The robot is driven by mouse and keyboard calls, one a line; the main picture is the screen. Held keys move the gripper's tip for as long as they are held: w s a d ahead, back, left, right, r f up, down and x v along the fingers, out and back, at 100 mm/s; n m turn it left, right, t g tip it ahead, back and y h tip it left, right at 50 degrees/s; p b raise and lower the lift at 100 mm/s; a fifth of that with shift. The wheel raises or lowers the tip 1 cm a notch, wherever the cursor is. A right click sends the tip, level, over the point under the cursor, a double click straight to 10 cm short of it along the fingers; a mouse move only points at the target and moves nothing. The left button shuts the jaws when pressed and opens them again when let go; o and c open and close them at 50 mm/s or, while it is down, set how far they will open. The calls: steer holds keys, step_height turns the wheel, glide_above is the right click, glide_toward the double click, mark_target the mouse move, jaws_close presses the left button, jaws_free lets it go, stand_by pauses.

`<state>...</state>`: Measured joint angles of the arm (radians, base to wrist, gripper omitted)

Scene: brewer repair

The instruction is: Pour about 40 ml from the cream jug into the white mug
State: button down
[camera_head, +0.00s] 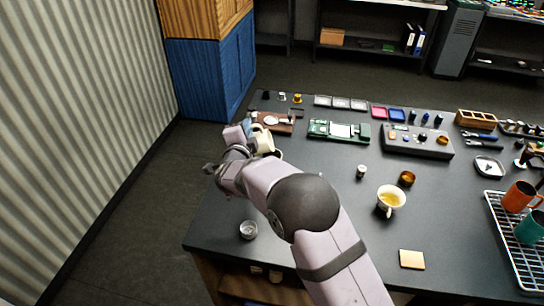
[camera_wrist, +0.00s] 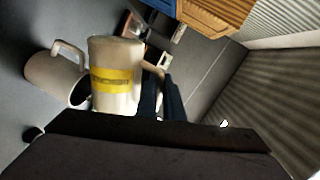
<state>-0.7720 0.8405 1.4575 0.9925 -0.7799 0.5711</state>
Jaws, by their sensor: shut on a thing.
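The cream jug (camera_wrist: 116,88), pale with a yellow label band, is in front of my gripper (camera_wrist: 160,97) in the wrist view. The dark fingers are shut at its handle, on its right side. In the head view the jug (camera_head: 264,141) is at the table's left side, beside my gripper (camera_head: 249,130), and looks tilted. A white mug (camera_wrist: 52,78) is just left of the jug in the wrist view, its dark mouth towards the jug's lower part. In the head view my arm hides most of that mug. I cannot see any stream or the level in either vessel.
A pale cup with yellow liquid (camera_head: 391,199) stands right of my arm. A small metal cup (camera_head: 248,230) is near the front left. Circuit board (camera_head: 338,131) and brown tray (camera_head: 278,122) lie behind. A wire rack (camera_head: 510,240) with coloured mugs is at the right.

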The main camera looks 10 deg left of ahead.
steer(key=shift+s+a+r, duration=0.1)
steer(key=shift+a, duration=0.15)
steer(key=shift+s+a, duration=0.1)
steer(key=shift+a, duration=0.35)
steer(key=shift+a+b, duration=0.1)
steer(key=shift+b, duration=0.2)
steer(key=shift+r+m+b, duration=0.35)
steer(key=shift+m+b, duration=0.15)
steer(key=shift+b, duration=0.15)
stand_by(0.9)
steer(key=p, duration=0.1)
steer(key=n+p, duration=0.1)
steer(key=p, duration=0.1)
steer(key=shift+s+a+f, duration=0.15)
steer(key=shift+a+f, duration=0.05)
steer(key=shift+a, duration=0.1)
steer(key=shift+s+a+n+p, duration=0.1)
steer(key=shift+a+n+p, duration=0.45)
steer(key=shift+p, duration=0.25)
steer(key=shift+f+n+h, duration=0.3)
steer(key=shift+n, duration=0.05)
